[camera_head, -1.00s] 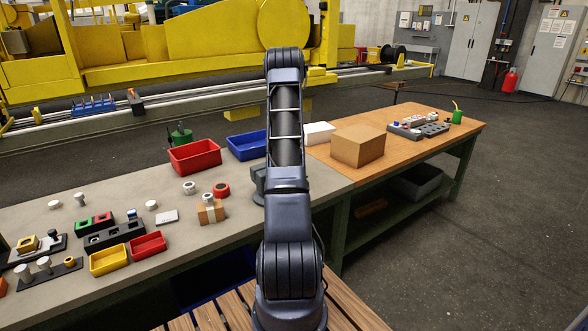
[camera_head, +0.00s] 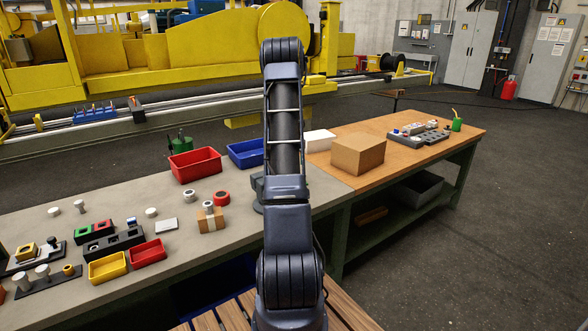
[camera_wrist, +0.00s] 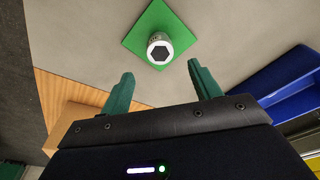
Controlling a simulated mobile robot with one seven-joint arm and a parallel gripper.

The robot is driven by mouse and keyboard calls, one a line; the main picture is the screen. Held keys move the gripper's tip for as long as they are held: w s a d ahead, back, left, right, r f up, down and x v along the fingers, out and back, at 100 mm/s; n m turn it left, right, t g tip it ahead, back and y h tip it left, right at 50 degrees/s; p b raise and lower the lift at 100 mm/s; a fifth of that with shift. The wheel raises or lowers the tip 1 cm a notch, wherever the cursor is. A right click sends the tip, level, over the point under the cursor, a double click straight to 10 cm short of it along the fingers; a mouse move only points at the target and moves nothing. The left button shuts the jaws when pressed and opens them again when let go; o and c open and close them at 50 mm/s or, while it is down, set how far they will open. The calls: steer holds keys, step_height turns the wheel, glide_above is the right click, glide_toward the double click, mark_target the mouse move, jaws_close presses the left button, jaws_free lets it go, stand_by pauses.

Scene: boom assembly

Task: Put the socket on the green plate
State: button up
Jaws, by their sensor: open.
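In the wrist view the socket (camera_wrist: 159,50), a short silvery cylinder with a dark hexagonal opening facing the camera, stands on the green plate (camera_wrist: 158,17). It sits near the plate's near corner, with plate surface showing around it. My gripper (camera_wrist: 162,77) is open and empty. Its two green fingers are apart, and the socket is ahead of the gap between them, with no finger touching it. In the head view my arm hides the gripper, the green plate and this socket.
A blue bin (camera_wrist: 283,78) lies close to the right finger, and a cardboard box (camera_wrist: 65,122) to the lower left. In the head view a red bin (camera_head: 195,166) and several small parts stand on the grey table (camera_head: 60,235). Grey tabletop around the plate is clear.

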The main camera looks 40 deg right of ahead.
steer(key=s+a+r+n+t, duration=0.15)
steer(key=s+a+r, duration=0.35)
steer(key=a+r, duration=0.75)
steer(key=s+a+r+n, duration=0.2)
steer(key=s+a+r, duration=0.4)
steer(key=a+r, duration=0.6)
steer(key=s+a+r+n+t, duration=0.1)
steer(key=s+a+r+n, duration=0.25)
steer(key=s+a, duration=0.95)
steer(key=s+a+f+n, duration=0.1)
steer(key=s+a, duration=0.2)
steer(key=s, duration=0.4)
steer(key=s+a+f+n+y, duration=0.1)
steer(key=s+a, duration=0.3)
steer(key=s, duration=0.4)
steer(key=shift+s+a+t, duration=0.3)
steer(key=shift+t, duration=0.15)
